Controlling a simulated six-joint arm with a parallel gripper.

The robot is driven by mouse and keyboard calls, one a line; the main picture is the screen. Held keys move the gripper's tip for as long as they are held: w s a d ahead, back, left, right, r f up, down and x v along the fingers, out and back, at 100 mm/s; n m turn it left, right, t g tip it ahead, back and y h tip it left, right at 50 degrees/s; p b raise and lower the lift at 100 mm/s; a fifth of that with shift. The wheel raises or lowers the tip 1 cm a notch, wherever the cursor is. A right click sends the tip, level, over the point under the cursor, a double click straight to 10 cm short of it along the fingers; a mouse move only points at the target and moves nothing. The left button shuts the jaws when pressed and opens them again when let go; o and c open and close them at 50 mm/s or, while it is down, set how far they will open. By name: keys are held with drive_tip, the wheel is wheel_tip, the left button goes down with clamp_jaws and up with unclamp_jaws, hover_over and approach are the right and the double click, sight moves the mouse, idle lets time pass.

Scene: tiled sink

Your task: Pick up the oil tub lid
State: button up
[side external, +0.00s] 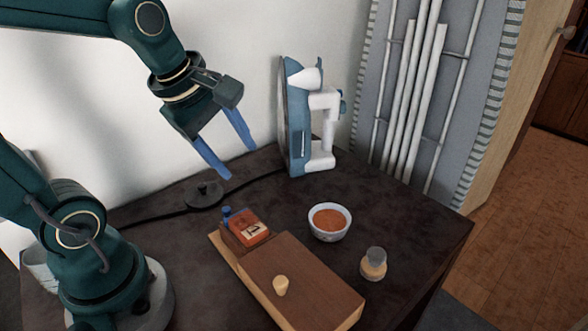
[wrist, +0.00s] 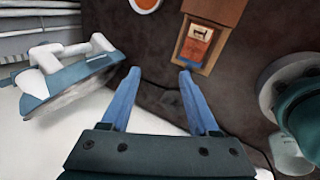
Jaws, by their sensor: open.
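A dark round lid-like piece with a small knob (side external: 203,195) lies flat on the dark tabletop below my gripper; I cannot tell for certain that it is the oil tub lid. It shows faintly between the fingers in the wrist view (wrist: 172,100). A small jar with a grey top (side external: 374,262) stands at the right front. My gripper (side external: 240,162) is open and empty, its two blue fingers apart and pointing down above the table. In the wrist view the fingers (wrist: 159,74) hold nothing between them.
A blue and white iron (side external: 296,120) stands upright behind. A white bowl of orange food (side external: 329,222) stands right of the board. A wall closes the back.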

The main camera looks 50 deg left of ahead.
drive_tip(key=w+a+f+n+g, duration=0.2)
drive_tip(key=a+f+n, duration=0.3)
drive_tip(key=a+n, duration=0.6)
drive_tip(key=n+g, duration=0.2)
drive_tip(key=n, duration=0.3)
hover_over(202, 185)
drive_tip(key=shift+h, duration=0.3)
drive_tip(key=f, duration=0.4)
drive_tip(key=shift+s+f, duration=0.45)
drive_tip(key=shift+f, duration=0.1)
drive_tip(key=shift+w+f, duration=0.15)
drive_tip(key=shift+f, duration=1.05)
drive_tip(key=shift+w+f, duration=0.15)
drive_tip(key=shift+f, duration=1)
drive_tip(key=shift+c, duration=0.3)
clamp_jaws()
